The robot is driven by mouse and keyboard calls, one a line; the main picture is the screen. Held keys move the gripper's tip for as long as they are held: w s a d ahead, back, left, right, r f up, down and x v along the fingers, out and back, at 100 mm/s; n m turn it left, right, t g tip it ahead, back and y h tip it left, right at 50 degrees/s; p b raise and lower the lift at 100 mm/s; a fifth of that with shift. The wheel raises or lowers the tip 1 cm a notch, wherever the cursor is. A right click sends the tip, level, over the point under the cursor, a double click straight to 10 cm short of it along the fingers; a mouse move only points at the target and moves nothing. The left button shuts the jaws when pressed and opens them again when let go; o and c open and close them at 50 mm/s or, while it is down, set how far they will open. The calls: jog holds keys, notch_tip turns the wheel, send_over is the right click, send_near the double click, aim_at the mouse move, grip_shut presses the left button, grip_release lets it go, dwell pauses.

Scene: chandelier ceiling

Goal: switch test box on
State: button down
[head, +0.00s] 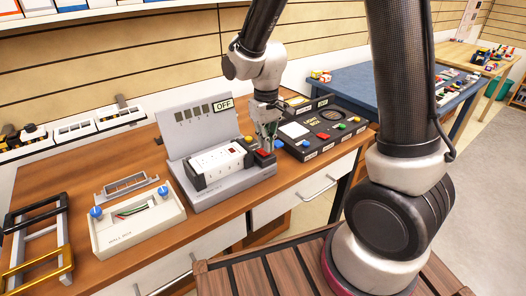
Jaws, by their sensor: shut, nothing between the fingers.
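The test box, a grey unit (233,191) with an upright back panel, stands on the wooden bench. A sign reading OFF (223,105) is on the panel's upper right. A white socket block (217,160) sits in a black cradle on its base. A red switch (264,154) is at the base's right end, with a small yellow knob (248,139) behind it. My gripper (268,143) is shut and empty, pointing down just above and behind the red switch. I cannot tell whether it touches the switch.
A black box (322,150) with coloured buttons stands close to the right of my gripper. A white box with blue knobs (137,222) and metal frames (38,240) lie to the left. A blue table (365,82) is behind at the right.

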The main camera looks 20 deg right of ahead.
aim_at(266, 153)
jog(key=shift+f, duration=1.05)
dwell(0.4)
jog(key=shift+r, duration=3.5)
jog(key=s+d+r+m+t, duration=0.1)
jog(key=s+d+r+t, duration=0.1)
jog(key=s+d+r, duration=0.5)
jog(key=s+d+r+m+t, duration=0.2)
jog(key=s+d+r, duration=0.5)
jog(key=s, duration=0.5)
jog(key=shift+d+r+m, duration=0.3)
jog(key=shift+d+r, duration=0.05)
jog(key=shift+d, duration=0.1)
